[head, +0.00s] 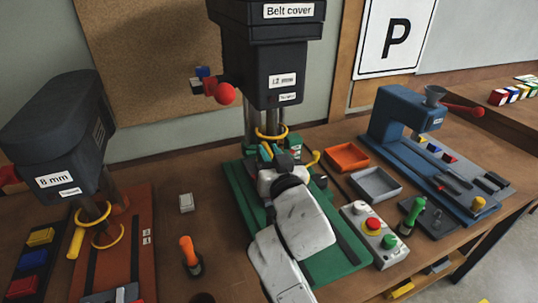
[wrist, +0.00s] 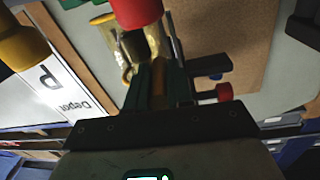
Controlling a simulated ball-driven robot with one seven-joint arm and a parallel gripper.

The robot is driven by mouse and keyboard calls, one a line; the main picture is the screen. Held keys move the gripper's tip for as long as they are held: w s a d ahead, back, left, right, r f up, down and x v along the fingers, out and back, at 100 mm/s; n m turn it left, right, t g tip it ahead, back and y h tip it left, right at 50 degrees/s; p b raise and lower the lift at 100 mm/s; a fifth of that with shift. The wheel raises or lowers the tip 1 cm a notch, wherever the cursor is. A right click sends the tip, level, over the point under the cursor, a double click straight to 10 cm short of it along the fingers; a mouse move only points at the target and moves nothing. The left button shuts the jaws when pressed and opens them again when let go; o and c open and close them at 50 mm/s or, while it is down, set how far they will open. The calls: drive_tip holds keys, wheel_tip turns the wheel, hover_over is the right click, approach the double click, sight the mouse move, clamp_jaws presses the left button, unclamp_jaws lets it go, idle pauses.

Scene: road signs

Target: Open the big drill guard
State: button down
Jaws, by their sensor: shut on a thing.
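The big drill (head: 272,60) stands in the middle of the bench in the head view, with a dark head labelled "Belt cover" and "12 mm" and a green base (head: 240,190). Its guard (head: 270,136) shows as a yellow ring around the spindle area; another curved yellow part (head: 315,158) shows lower right. My gripper (head: 272,154) is at the guard, in front of the column, and hides much of it. In the wrist view my gripper (wrist: 159,85) has its green fingers closed on a narrow orange-yellow piece, which appears to be the guard's handle. Yellow guard parts (wrist: 127,70) show just beyond.
A smaller drill (head: 60,140) labelled "8 mm" stands left. Orange (head: 347,157) and grey (head: 376,184) trays, a control box with a red button (head: 372,224), a green-handled tool (head: 412,212) and a blue machine (head: 400,115) stand right. An orange-handled tool (head: 189,250) stands left of the green base.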

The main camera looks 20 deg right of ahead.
wheel_tip(320, 180, up, 6)
drive_tip(key=p, duration=0.2)
drive_tip(key=shift+f+p, duration=0.2)
drive_tip(key=shift+p, duration=0.15)
drive_tip(key=shift+f, duration=0.1)
drive_tip(key=c, duration=1)
unclamp_jaws()
drive_tip(key=shift+s, duration=0.1)
drive_tip(key=shift+s+a+b, duration=0.15)
drive_tip(key=shift+s+b, duration=0.35)
drive_tip(key=shift+s, duration=1.25)
drive_tip(key=shift+s+a+b, duration=0.15)
drive_tip(key=shift+s+b, duration=0.3)
drive_tip(key=shift+s, duration=1.35)
drive_tip(key=shift+s+a+b, duration=0.15)
drive_tip(key=shift+s+b, duration=0.35)
drive_tip(key=shift+s, duration=1.25)
